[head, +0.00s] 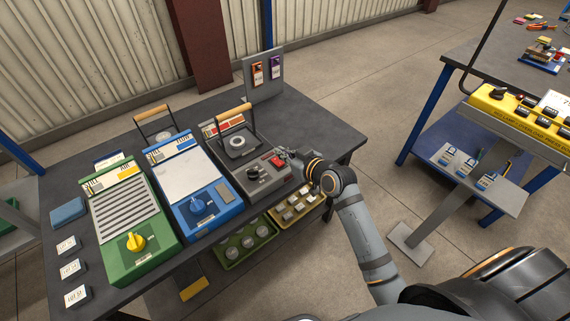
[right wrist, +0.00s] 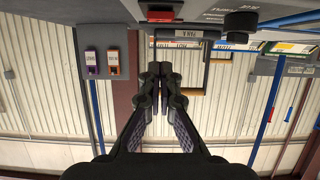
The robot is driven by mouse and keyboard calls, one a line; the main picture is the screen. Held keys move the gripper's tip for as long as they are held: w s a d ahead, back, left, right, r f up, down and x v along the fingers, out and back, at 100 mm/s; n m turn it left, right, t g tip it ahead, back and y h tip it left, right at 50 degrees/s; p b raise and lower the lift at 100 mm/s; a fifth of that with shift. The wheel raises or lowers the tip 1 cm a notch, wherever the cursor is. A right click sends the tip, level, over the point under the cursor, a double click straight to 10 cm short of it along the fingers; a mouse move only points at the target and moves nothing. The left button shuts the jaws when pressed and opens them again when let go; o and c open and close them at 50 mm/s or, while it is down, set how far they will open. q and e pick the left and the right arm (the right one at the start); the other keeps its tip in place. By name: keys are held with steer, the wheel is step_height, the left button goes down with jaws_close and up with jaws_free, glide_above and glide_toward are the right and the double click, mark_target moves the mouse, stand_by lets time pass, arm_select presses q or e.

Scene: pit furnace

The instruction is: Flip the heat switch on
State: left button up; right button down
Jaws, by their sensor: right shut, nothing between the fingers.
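The grey pit furnace (head: 262,182) stands at the right end of the dark workbench. Its front panel has a red switch (head: 278,161) and a black knob (head: 253,173). I cannot tell which way the switch is set. My right gripper (head: 291,158) is shut and empty, just to the right of the switch in the head view, and hides part of that end of the panel. In the right wrist view, which is upside down, the shut fingertips (right wrist: 160,70) appear below the red switch (right wrist: 160,15); contact is not clear. My left gripper is out of view.
A blue unit (head: 190,175) and a green unit (head: 128,210) stand left of the furnace. A grey board (head: 262,88) with orange and purple tags rises behind it. The furnace's wooden-handled bail (head: 233,110) stands up. A yellow control panel (head: 520,112) is at right.

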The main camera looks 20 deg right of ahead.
mark_target(277, 160)
steer(key=f, duration=0.3)
steer(key=shift+s+d+f, duration=0.2)
steer(key=shift+s+f, duration=0.15)
steer(key=shift+s, duration=0.05)
steer(key=shift+f, duration=0.1)
steer(key=shift+s+f+b, duration=0.1)
steer(key=shift+f+b, duration=0.3)
steer(key=shift+b, duration=0.1)
steer(key=shift+r, duration=0.15)
steer(key=shift+r+p, duration=0.75)
steer(key=shift+p, duration=0.1)
